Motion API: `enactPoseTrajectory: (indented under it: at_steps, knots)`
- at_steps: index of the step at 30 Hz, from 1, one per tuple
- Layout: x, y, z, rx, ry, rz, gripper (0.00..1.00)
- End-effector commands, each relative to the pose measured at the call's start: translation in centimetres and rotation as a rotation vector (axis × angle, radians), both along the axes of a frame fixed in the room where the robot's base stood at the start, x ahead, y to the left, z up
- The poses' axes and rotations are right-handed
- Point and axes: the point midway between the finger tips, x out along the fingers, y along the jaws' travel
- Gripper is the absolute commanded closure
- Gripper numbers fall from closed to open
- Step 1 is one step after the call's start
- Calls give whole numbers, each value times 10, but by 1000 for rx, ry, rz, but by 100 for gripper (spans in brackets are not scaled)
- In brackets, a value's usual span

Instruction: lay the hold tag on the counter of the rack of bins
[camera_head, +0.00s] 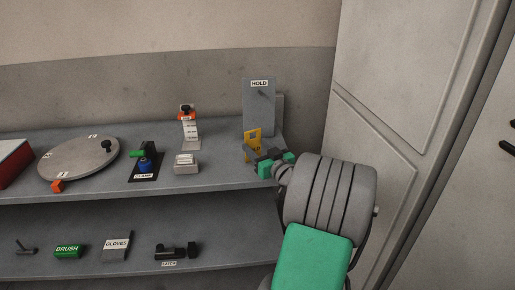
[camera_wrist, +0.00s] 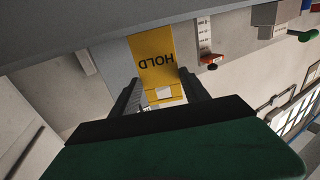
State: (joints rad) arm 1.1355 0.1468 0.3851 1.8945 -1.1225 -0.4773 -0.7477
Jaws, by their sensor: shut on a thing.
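The hold tag (camera_head: 252,137) is a yellow plate, in front of a grey board labelled HOLD (camera_head: 258,112) at the right end of the bench. In the wrist view, the tag (camera_wrist: 153,52) shows its word HOLD upside down. My gripper (camera_head: 262,157) is shut on the tag; its dark fingers (camera_wrist: 160,84) lie either side of the tag's near end. The board has a small dark peg; the head view shows the tag below it, off the peg. Whether the tag touches the board or bench is unclear. I cannot make out a rack of bins.
The grey bench (camera_head: 220,178) carries a round turntable (camera_head: 80,158), a clamp stand (camera_head: 146,163), a labelled block (camera_head: 187,163) and an orange-topped gauge (camera_head: 188,125). A lower shelf (camera_head: 215,245) holds a brush, gloves and a latch. A tall cabinet (camera_head: 410,90) stands close on the right.

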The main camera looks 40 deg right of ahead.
Motion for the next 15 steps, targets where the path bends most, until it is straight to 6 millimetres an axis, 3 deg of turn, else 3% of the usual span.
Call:
enactPoseTrajectory:
  at_steps: [10,11,15]
  knots:
    - [0,0,-3,-2,-1,0,85]
    - [0,0,-2,-2,-1,0,44]
    - [0,0,-1,-2,-1,0,33]
